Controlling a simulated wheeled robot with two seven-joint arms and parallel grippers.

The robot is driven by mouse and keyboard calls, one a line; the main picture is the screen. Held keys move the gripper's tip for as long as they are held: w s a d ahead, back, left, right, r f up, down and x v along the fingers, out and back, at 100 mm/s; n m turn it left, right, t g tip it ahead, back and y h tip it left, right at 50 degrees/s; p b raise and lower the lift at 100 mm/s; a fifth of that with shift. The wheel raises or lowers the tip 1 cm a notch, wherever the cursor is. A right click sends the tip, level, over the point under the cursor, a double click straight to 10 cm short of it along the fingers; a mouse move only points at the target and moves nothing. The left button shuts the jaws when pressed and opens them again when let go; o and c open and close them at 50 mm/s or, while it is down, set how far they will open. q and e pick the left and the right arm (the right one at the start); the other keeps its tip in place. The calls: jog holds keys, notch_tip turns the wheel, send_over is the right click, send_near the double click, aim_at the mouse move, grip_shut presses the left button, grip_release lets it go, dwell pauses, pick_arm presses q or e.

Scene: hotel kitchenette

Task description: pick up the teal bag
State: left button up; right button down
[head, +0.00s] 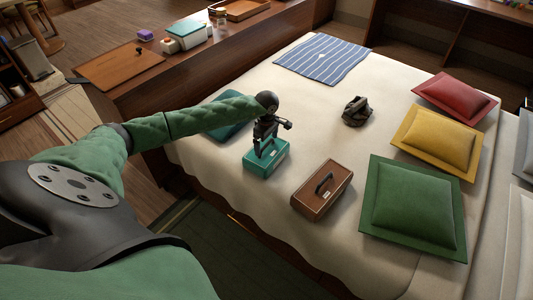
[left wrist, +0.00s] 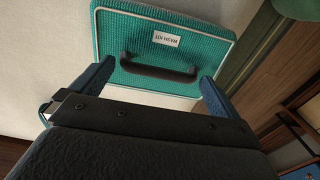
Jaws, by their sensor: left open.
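The teal bag (head: 266,163) is a boxy case lying on the bed near its left edge. In the left wrist view the teal bag (left wrist: 215,38) shows a white label and a black handle (left wrist: 158,70) on its facing side. My left gripper (head: 268,147) is directly over the bag in the head view. In the left wrist view my left gripper (left wrist: 153,76) is open, with one blue finger toward each end of the handle. Whether the fingers touch the handle or bag I cannot tell. My right gripper is not in view.
A brown case (head: 322,190) lies right of the teal bag, and a dark bag (head: 356,111) farther back. A flat teal item (head: 226,131) is partly behind my left arm. Green (head: 414,208), yellow (head: 436,139) and red (head: 455,98) cushions line the right. The bed's middle is mostly clear.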

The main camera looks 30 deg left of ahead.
pick_arm(q)
jog(key=shift+f, duration=0.1)
jog(key=shift+c, duration=0.2)
jog(key=c, duration=1.6)
